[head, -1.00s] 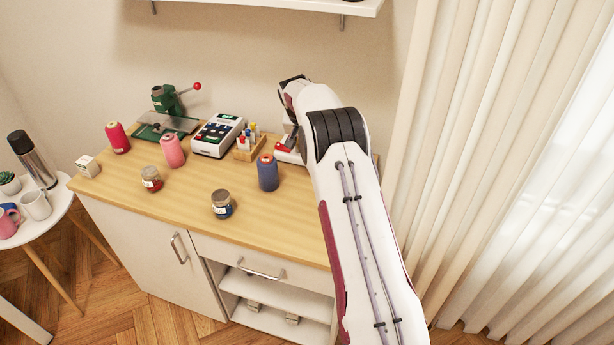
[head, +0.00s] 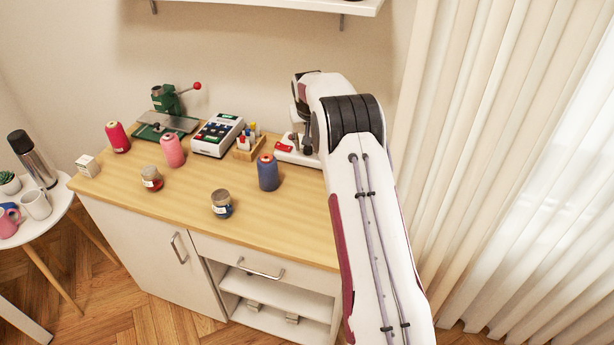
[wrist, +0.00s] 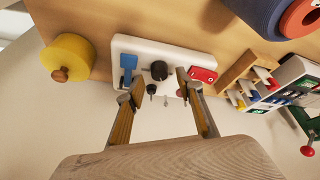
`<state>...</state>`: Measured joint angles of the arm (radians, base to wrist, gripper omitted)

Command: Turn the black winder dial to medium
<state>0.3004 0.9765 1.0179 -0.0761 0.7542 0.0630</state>
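The white winder (wrist: 140,50) shows in the wrist view with a blue part at one end and a red part (wrist: 203,75) at the other. A black round dial (wrist: 159,70) stands between them, with a smaller black knob (wrist: 152,89) just below it. My gripper (wrist: 158,92) is open, its two fingers apart on either side of the dial and knob, with nothing held. I cannot tell how close the tips are to the winder's surface. In the head view part of the winder (head: 296,157) shows beside my arm; its dial is hidden there. I cannot read the dial's setting.
A blue thread cone (head: 268,175) stands in front. The front of the wooden counter (head: 290,225) is clear.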

